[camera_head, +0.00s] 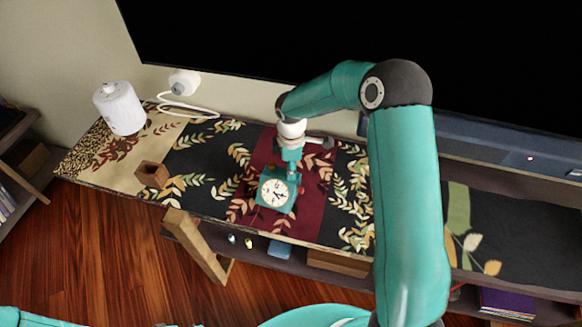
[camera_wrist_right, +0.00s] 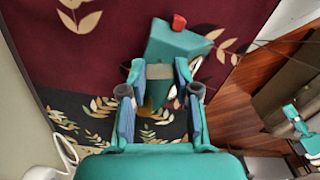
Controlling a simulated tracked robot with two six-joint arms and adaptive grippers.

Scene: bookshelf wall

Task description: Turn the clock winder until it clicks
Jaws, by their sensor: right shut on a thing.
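The small teal clock (camera_head: 276,193) with a round cream dial stands on the dark red stripe of the cloth, its dial facing the head camera. In the right wrist view the teal clock body (camera_wrist_right: 178,42) has a red knob (camera_wrist_right: 179,21). My right gripper (camera_head: 291,168) reaches down behind the clock. In its wrist view the two fingers (camera_wrist_right: 158,92) stand on either side of a narrow part at the clock's back, shut on what seems to be the winder; the contact is partly hidden. A small teal part (camera_wrist_right: 297,118) at the right may be my left arm; its jaws are unclear.
The patterned cloth covers a long shelf (camera_head: 100,176). A white cylinder (camera_head: 120,108), a white device with a cable (camera_head: 184,83) and a brown open box (camera_head: 152,174) stand to the left. A large black screen (camera_head: 300,45) is behind.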

